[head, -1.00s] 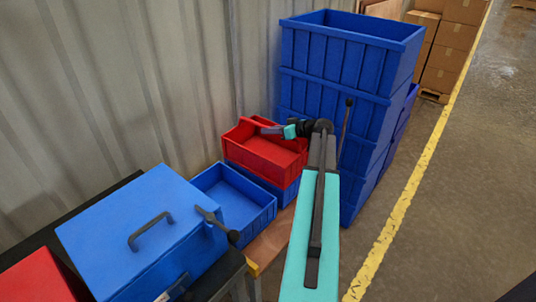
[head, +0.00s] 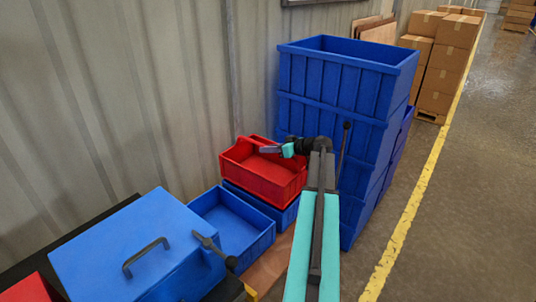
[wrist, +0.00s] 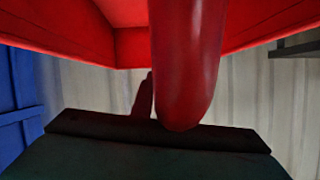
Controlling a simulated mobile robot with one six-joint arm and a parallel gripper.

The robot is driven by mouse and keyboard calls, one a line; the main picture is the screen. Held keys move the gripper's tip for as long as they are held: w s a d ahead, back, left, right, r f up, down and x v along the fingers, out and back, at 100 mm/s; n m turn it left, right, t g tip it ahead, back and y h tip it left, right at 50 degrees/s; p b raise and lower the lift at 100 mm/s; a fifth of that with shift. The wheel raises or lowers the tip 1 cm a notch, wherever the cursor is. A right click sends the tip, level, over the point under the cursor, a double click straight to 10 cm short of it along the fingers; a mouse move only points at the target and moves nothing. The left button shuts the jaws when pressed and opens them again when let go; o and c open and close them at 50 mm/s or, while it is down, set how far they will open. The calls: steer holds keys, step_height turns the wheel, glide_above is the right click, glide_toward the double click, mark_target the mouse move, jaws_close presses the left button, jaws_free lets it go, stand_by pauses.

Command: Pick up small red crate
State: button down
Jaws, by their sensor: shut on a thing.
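In the wrist view, a rounded red bar (wrist: 187,65) of the crate runs down close to the lens, in front of a dark gripper part. The fingertips' contact is hidden there.
A tall stack of blue crates (head: 335,85) stands close on the right. An empty blue bin (head: 236,228) and a blue lidded box (head: 135,245) are at front left. A corrugated wall (head: 130,100) is behind. Open floor (head: 460,210) lies right of the yellow line.

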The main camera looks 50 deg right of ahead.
steer(key=shift+r, duration=0.65)
steer(key=s+a+r+b, duration=0.1)
steer(key=s+a, duration=0.3)
steer(key=s, duration=1.1)
steer(key=shift+s+a+r+b, duration=0.2)
steer(key=shift+r+b, duration=0.1)
steer(key=shift+b, duration=0.6)
steer(key=shift+r, duration=0.2)
steer(key=shift+r+p, duration=0.65)
steer(key=shift+r, duration=1.4)
